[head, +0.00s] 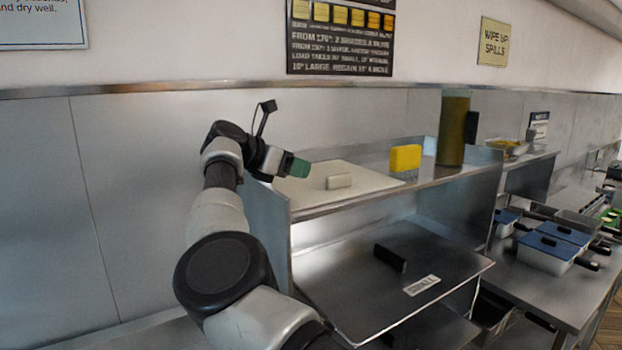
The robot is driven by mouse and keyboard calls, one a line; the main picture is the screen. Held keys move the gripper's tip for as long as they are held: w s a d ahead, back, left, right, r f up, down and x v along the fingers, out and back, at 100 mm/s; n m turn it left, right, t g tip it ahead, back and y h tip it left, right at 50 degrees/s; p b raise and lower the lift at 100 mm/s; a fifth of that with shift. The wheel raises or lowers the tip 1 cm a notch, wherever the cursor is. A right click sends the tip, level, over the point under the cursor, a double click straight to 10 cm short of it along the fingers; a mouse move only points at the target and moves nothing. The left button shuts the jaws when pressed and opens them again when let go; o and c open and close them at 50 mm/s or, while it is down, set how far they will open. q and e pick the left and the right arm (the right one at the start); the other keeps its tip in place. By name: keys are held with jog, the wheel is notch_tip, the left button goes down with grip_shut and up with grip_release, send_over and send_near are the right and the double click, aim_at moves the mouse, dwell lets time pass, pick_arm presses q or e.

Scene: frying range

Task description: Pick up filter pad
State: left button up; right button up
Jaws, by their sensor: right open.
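A flat white sheet or board (362,182), which may be the filter pad, lies on the upper steel shelf. A small whitish block (338,182) rests on it; I cannot tell which of the two is the pad. My right gripper (299,168), with green fingertips, is at the left end of this shelf, to the left of the block and apart from it. It is open and looks empty. Its fingers are seen side-on, so the gap between them is hidden. My left gripper is not in view.
A yellow block (405,158) and a tall olive-coloured container (453,130) stand farther right on the shelf. The lower steel tray (440,262) holds a dark block (390,259) and a white label. Blue-lidded pans (545,252) stand at right. A steel wall runs behind.

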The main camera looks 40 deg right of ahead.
aim_at(331, 176)
jog(key=x, duration=0.1)
jog(key=p+x, duration=0.1)
jog(key=x, duration=0.1)
jog(key=s+p+x, duration=0.1)
jog(key=x, duration=0.1)
jog(key=shift+s+d+r, duration=0.1)
jog(key=shift+d+r, duration=0.05)
jog(key=shift+d, duration=0.1)
jog(key=p+x, duration=0.4)
jog(key=shift+d, duration=0.15)
jog(key=shift+s+d+f, duration=0.15)
jog(key=shift+d+f, duration=0.2)
jog(key=shift+f, duration=0.05)
jog(key=shift+a, duration=0.2)
jog(key=c, duration=0.8)
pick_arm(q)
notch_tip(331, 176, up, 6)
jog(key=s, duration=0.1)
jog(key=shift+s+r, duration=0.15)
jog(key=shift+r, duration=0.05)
pick_arm(e)
grip_shut()
